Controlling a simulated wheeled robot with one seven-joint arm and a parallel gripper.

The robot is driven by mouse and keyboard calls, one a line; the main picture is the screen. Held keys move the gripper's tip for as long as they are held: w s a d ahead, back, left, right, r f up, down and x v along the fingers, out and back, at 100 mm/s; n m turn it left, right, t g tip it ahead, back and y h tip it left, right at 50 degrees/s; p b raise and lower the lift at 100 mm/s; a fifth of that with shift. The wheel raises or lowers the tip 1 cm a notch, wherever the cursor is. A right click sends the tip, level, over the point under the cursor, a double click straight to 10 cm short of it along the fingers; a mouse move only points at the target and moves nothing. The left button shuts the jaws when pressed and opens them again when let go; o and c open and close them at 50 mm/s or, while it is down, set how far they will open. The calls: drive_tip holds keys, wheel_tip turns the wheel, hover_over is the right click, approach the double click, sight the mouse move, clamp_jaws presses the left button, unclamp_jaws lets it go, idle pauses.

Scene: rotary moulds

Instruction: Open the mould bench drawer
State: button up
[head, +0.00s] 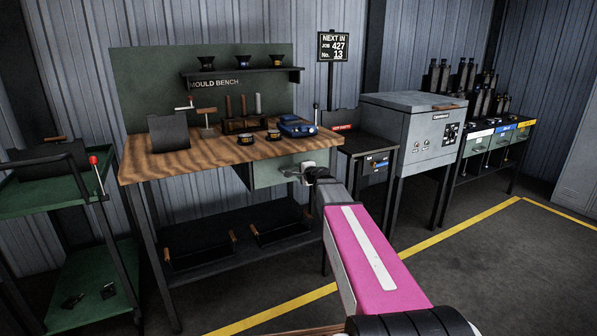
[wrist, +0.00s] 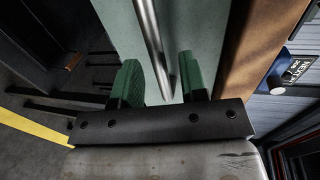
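The mould bench (head: 185,162) has a wooden top, with the grey-green drawer front (head: 268,172) under its right end. In the wrist view the drawer front (wrist: 205,30) is a pale green panel. A round metal bar handle (wrist: 150,45) runs across it and passes between my fingers in the picture. My gripper (wrist: 160,80) has two green fingers, spread apart with a gap on each side of the bar. In the head view my gripper (head: 307,172) is at the drawer front, and my arm partly hides the drawer's right side. I cannot tell how deep the bar sits between the fingers.
A blue device (head: 297,127) and small dark pots stand on the bench top. A lower shelf (head: 235,255) holds dark trays. A green cart (head: 75,190) stands left, a grey oven-like cabinet (head: 410,130) right. The floor in front, with yellow lines (head: 440,236), is clear.

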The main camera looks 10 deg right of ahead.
drive_tip(key=shift+x, duration=1.1)
clamp_jaws()
drive_tip(key=shift+s, duration=0.15)
